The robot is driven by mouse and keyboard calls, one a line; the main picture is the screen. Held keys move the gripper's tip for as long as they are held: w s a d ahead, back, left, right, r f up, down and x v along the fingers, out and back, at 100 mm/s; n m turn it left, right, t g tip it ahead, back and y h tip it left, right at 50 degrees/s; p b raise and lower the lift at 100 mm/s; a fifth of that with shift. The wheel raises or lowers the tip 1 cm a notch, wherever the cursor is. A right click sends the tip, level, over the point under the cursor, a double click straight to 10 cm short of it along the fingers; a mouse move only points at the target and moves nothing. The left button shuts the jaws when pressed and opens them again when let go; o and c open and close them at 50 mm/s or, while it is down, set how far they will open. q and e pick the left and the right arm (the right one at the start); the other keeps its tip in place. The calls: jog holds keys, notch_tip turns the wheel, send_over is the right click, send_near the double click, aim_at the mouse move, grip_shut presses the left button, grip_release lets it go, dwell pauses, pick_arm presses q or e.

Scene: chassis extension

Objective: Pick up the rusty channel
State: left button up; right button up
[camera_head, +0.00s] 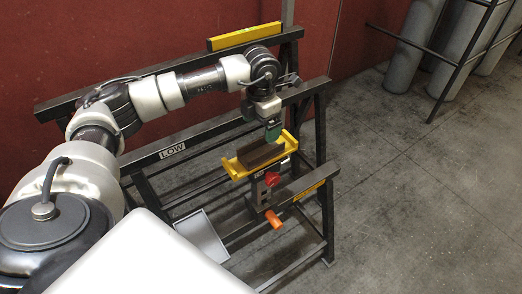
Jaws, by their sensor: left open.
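The rusty channel (260,157) looks like a short dark brown piece lying in a yellow holder (234,169) on the black stand. My left gripper (273,136) comes down from above, by the upper right part of the brown piece. It is open. From this angle I cannot tell whether its fingers touch the piece or hang just above it. The gripper hides a little of the holder's far side. My right gripper is not in view.
The black frame (215,130) with a "LOW" label surrounds the holder. A red knob (272,179) and an orange handle (274,219) sit below it. A yellow bar (244,37) lies on the back rail. Grey cylinders (413,45) stand far right; floor between is clear.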

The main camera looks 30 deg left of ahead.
pick_arm(q)
send_near(261, 147)
jog(key=s+f, duration=0.1)
jog(key=s+d+f, duration=0.1)
jog(key=shift+s+d+f+p, duration=0.2)
jog(key=shift+s+d+p, duration=0.1)
jog(key=shift+p, duration=0.1)
jog(key=shift+f, duration=0.25)
jog(key=f, duration=0.1)
jog(key=f+p, duration=0.1)
jog(key=f, duration=0.1)
jog(key=f+p, duration=0.1)
jog(key=shift+w+a+f, duration=0.1)
jog(key=shift+w+f, duration=0.15)
jog(key=shift+f, duration=0.15)
jog(key=c, duration=1.4)
jog(key=shift+r, duration=0.1)
jog(key=shift+c, duration=0.5)
jog(key=shift+w, duration=0.1)
